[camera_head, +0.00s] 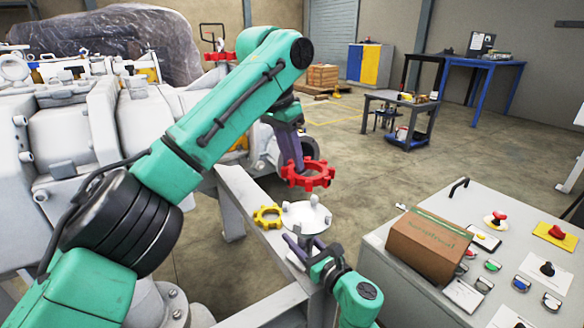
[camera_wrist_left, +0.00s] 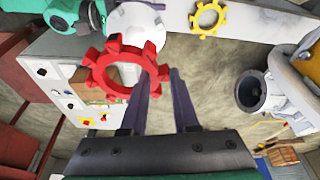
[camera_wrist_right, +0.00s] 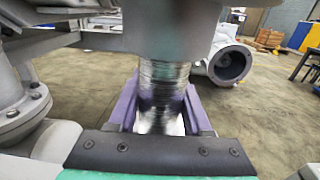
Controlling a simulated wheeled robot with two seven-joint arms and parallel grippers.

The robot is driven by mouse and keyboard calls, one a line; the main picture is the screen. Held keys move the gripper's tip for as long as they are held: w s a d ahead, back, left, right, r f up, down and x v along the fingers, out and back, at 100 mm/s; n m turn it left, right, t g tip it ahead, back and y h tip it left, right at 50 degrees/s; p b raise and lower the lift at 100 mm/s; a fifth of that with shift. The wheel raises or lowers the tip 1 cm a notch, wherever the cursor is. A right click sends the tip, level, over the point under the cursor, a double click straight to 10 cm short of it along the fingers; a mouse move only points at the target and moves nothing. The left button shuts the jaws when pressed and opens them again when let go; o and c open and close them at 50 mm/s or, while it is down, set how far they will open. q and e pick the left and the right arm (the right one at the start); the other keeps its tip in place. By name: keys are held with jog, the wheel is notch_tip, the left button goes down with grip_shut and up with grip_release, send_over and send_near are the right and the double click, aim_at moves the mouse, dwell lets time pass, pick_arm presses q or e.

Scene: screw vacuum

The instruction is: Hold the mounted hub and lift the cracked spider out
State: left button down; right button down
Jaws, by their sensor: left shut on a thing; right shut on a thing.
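The red toothed ring, the spider (camera_head: 308,184), is off the hub and hangs above it; any crack is too small to see. My left gripper (camera_head: 298,166) is shut on its rim. The left wrist view shows the ring (camera_wrist_left: 97,70) at the fingertips, tilted towards one finger. The mounted hub (camera_head: 306,215) is a pale disc with several upright studs, on a post by the beam. My right gripper (camera_head: 307,245) is shut on the hub's metal shaft (camera_wrist_right: 163,88) below the disc, with one finger on each side.
A yellow toothed ring (camera_head: 267,216) lies on the grey beam (camera_head: 247,188) left of the hub. A control cabinet (camera_head: 393,265) with a cardboard box (camera_head: 430,245) and several buttons stands at the right. Large white machinery (camera_head: 70,130) fills the left side.

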jog(key=shift+c, duration=1.3)
grip_release()
